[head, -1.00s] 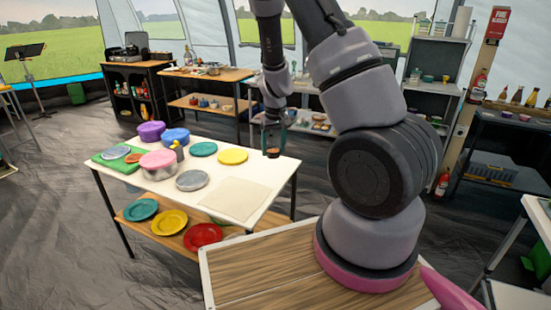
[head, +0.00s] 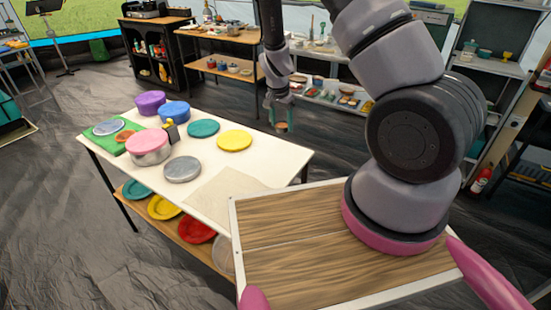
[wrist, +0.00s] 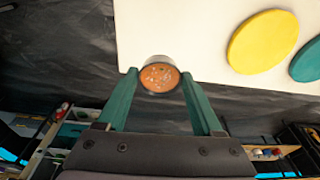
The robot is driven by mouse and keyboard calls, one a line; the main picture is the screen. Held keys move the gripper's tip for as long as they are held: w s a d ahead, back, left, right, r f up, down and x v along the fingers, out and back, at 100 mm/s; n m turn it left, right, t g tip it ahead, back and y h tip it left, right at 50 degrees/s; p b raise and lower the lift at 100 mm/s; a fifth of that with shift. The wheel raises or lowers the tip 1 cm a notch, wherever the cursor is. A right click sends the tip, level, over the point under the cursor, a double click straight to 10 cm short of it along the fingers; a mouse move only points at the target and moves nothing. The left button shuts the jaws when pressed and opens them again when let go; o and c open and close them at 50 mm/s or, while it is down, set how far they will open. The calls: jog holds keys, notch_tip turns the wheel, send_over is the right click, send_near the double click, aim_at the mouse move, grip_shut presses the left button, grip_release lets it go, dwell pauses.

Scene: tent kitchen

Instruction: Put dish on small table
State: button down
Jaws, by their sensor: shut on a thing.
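My gripper (head: 279,118) hangs just beyond the far right edge of a white-topped table (head: 225,170). It is shut on a small round dish (head: 281,127) with an orange-brown inside. In the wrist view, the dish (wrist: 159,76) sits between the two green fingertips. In that view the dish overlaps the table's edge; I cannot tell its height above the table. Whether this table is the small table named in the task is not certain from the pictures.
On the table are a yellow disc (head: 234,140), a teal disc (head: 203,128), a grey round tin (head: 182,169), a pink-lidded pot (head: 149,147) and a green board (head: 104,133). Its right front part is clear. Plates lie on its lower shelf. Shelving stands behind.

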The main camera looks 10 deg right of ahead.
aim_at(276, 157)
jog(key=shift+w+a+f+m, duration=0.2)
jog(key=shift+a+f+m, duration=0.75)
jog(key=shift+a+m, duration=0.15)
jog(key=shift+f+h, duration=0.25)
jog(key=shift+h, duration=0.05)
jog(key=x, duration=0.3)
jog(key=s+a+x, duration=0.1)
jog(key=x, duration=0.5)
jog(key=shift+s+a+f, duration=0.1)
jog(key=shift+a+f, duration=0.25)
jog(key=shift+f, duration=0.15)
jog(key=shift+f, duration=0.1)
jog(key=shift+c, duration=0.2)
grip_release()
